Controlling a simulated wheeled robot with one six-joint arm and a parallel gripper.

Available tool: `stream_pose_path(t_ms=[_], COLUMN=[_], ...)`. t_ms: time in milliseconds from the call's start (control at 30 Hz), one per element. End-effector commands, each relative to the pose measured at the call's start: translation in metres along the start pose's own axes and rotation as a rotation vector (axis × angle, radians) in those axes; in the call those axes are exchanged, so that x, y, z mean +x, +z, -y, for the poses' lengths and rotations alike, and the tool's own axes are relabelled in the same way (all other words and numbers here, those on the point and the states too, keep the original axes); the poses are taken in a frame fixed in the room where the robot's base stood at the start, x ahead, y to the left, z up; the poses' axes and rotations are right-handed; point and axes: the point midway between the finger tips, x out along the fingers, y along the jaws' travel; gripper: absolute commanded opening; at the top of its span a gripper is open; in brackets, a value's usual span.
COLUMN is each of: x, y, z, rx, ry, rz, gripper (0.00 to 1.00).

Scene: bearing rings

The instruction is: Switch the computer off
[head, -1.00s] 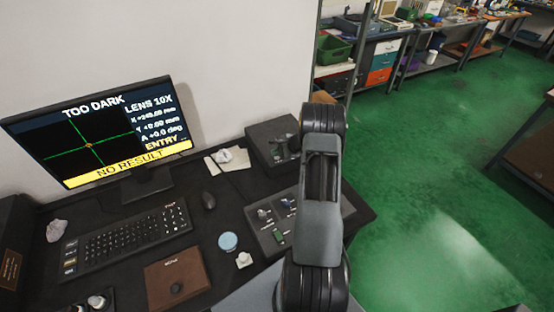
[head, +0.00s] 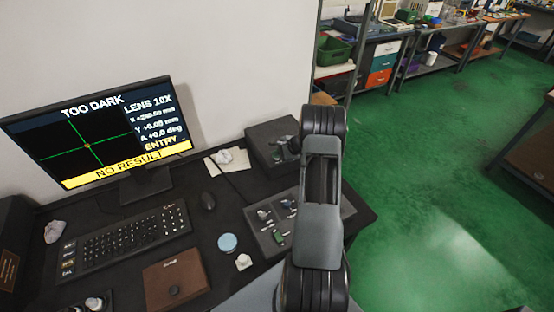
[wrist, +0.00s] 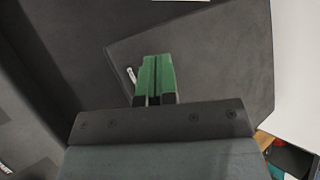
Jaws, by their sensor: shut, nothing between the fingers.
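The computer's monitor (head: 98,136) stands lit at the left of the desk, showing "TOO DARK" and "NO RESULT". My gripper (wrist: 156,78) has green fingers, shut and empty, over a dark surface in the wrist view. A small metallic lever (wrist: 131,75) shows just left of the fingertips, partly hidden by them; contact cannot be told. In the head view my arm hides part of the box.
A control panel (head: 268,226) with several knobs and a green switch is in front of the box. Green floor (head: 430,190) is open at right.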

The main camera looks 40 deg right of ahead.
Motion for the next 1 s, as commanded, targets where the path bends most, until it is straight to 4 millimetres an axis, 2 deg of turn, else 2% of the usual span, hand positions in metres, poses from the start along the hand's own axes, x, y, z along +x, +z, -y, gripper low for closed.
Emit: stream_pose_path(t_ms=[667, 1000], x=[0.0023, -0.0056], y=[-0.0016, 0.0042], z=[-0.0020, 0.0037], rx=[0.000, 0.000], ry=[0.001, 0.001], rz=[0.000, 0.000], gripper=[0.00, 0.00])
